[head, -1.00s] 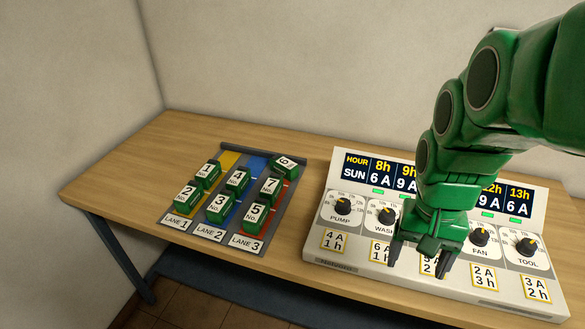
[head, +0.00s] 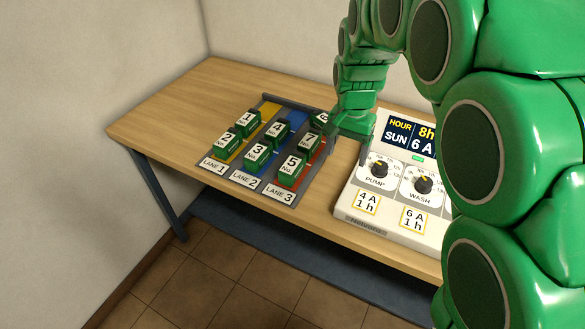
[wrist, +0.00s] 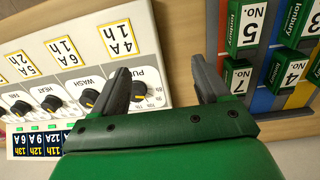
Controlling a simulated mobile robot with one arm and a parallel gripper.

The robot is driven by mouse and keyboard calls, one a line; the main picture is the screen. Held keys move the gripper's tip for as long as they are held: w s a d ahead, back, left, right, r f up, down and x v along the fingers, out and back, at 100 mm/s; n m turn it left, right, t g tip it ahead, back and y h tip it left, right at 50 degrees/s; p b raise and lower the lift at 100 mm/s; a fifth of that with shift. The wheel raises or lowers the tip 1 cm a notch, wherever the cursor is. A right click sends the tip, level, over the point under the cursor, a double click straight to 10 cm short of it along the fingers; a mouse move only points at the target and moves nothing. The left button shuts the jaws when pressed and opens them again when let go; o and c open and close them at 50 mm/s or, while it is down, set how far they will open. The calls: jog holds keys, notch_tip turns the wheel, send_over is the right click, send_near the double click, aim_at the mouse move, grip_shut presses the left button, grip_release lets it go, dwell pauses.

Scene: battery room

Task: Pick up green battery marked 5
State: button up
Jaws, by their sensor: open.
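The green battery marked 5 (head: 290,172) stands at the front of red lane 3, nearest the lane label. In the wrist view the battery marked 5 (wrist: 243,28) shows at the upper right, with its white number face visible. My gripper (head: 347,156) is open and empty. It hangs to the right of the battery, between the lane tray and the control panel, apart from both batteries and dials as far as I can tell. In the wrist view my open fingers (wrist: 160,70) point up, left of the battery.
Battery 7 (head: 308,144) stands right behind battery 5, and battery 6 (head: 320,118) is partly hidden by my gripper. Battery 3 (head: 258,154) is in the blue lane beside it. The control panel (head: 393,222) is close on the right. Bare table (head: 165,110) lies left of the tray.

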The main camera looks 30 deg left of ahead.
send_over(293, 162)
jog(key=f, duration=0.6)
jog(key=shift+s+d+f, duration=0.15)
jog(key=shift+d, duration=0.05)
jog(key=shift+a+f, duration=0.2)
jog(key=shift+f, duration=3.8)
grip_shut()
